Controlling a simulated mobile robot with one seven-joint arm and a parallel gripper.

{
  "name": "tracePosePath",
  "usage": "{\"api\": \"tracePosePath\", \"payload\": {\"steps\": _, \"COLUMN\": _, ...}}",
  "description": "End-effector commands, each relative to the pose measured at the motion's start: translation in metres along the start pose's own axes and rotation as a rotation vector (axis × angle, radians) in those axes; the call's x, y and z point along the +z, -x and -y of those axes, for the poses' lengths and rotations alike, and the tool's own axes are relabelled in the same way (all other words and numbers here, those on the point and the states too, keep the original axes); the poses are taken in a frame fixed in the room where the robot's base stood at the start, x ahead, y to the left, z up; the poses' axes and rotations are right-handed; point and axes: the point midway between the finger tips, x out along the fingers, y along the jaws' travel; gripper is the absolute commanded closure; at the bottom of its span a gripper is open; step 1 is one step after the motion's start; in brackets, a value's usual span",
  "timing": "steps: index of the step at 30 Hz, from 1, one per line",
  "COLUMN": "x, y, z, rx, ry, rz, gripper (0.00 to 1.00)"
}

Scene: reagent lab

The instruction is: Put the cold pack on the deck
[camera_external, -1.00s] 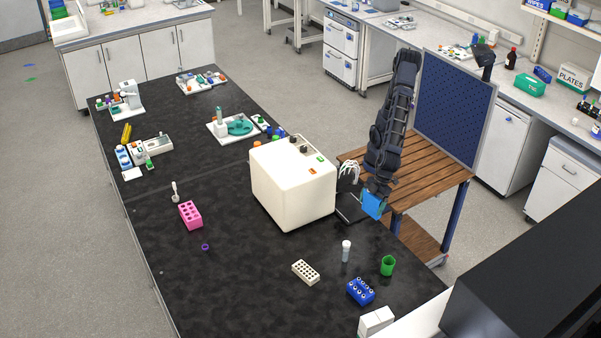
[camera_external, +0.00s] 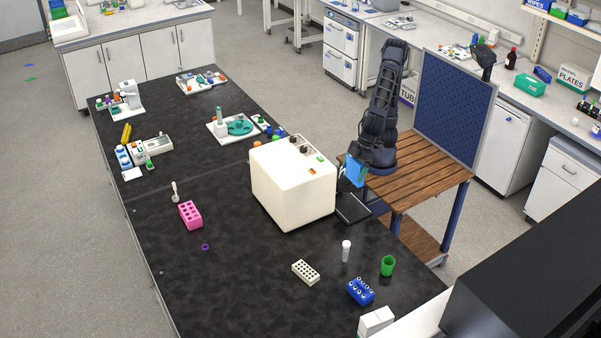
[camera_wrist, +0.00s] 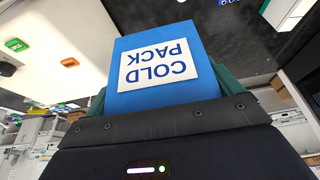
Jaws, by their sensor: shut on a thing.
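The cold pack (camera_external: 355,172) is a blue slab with a white label. In the wrist view the pack (camera_wrist: 180,98) fills the middle, its "COLD PACK" lettering upside down. My gripper (camera_external: 361,158) is shut on it, with a green finger on either side in the wrist view. The pack is held up beside the right side of the cream box-shaped machine (camera_external: 292,188). A flat dark plate (camera_external: 353,209) lies at the machine's right side, below the pack, and looks bare. I cannot tell for sure that this plate is the deck.
The slatted wooden table (camera_external: 420,182) with a blue pegboard (camera_external: 455,108) stands at the right. A white tube (camera_external: 346,250), green cup (camera_external: 387,265), blue rack (camera_external: 360,291) and white rack (camera_external: 306,272) stand in front on the black bench (camera_external: 240,285).

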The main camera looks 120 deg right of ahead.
Motion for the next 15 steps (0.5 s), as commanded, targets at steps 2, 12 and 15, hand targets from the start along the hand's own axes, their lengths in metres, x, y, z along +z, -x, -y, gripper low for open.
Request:
{"api": "tracePosePath", "payload": {"steps": 2, "x": -0.018, "y": -0.007, "z": -0.022, "rx": 0.016, "ry": -0.041, "rz": 0.0, "gripper": 0.43}}
{"api": "tracePosePath", "payload": {"steps": 12, "x": -0.08, "y": -0.032, "z": -0.119, "rx": 0.082, "ry": -0.2, "rz": 0.0, "gripper": 0.43}}
{"api": "tracePosePath", "payload": {"steps": 15, "x": -0.095, "y": -0.038, "z": -0.15, "rx": 0.101, "ry": -0.247, "rz": 0.0, "gripper": 0.43}}
